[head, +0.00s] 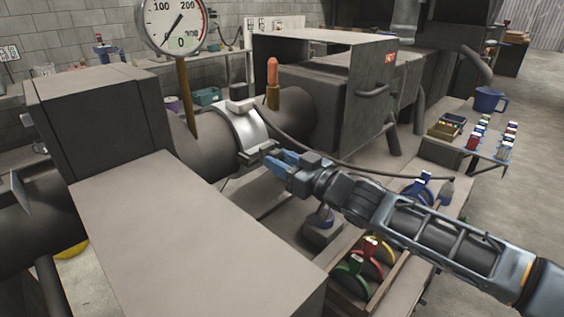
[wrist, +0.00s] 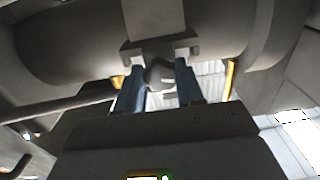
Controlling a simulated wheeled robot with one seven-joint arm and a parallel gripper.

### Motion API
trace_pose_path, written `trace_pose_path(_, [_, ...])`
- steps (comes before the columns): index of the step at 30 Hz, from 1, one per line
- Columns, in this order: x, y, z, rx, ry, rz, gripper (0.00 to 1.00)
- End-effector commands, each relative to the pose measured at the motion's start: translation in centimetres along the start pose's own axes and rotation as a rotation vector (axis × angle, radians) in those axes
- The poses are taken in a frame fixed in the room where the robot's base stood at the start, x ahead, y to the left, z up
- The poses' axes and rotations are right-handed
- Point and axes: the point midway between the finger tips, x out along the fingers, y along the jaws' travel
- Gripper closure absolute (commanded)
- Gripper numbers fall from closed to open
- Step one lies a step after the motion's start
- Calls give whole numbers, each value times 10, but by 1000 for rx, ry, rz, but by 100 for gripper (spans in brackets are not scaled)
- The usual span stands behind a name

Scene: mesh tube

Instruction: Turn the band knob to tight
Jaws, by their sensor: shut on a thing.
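A bright metal band (head: 238,128) wraps the dark horizontal tube (head: 196,150). A clamp block (head: 257,153) sits low on the band's near side. My gripper (head: 275,160) reaches this block from the right with its blue fingers. In the wrist view, the two blue fingers of my gripper (wrist: 160,82) stand either side of a small grey knob (wrist: 159,74) under the clamp block (wrist: 155,48). The gripper is shut on the knob. In the head view the knob is hidden by the fingers, and its setting cannot be read.
A round dial gauge (head: 176,22) stands above the tube. A dark cable (head: 330,163) runs behind my gripper. A wide flat bench top (head: 180,225) lies at the front left. Coloured reels (head: 365,265) sit below my arm. A blue mug (head: 488,101) stands at right.

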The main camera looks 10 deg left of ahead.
Motion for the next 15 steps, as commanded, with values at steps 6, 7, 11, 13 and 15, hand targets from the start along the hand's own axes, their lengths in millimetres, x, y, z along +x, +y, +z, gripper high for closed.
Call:
trace_pose_path(6, [-1, 1, 4, 204, -5, 3, 93])
trace_pose_path(7, [-1, 1, 4, 233, -5, 4, 93])
trace_pose_path(11, [-1, 0, 5, 356, -5, 4, 93])
trace_pose_path(13, [-1, 0, 6, 423, -4, 3, 93])
trace_pose_path(15, [-1, 0, 6, 490, -4, 3, 93])
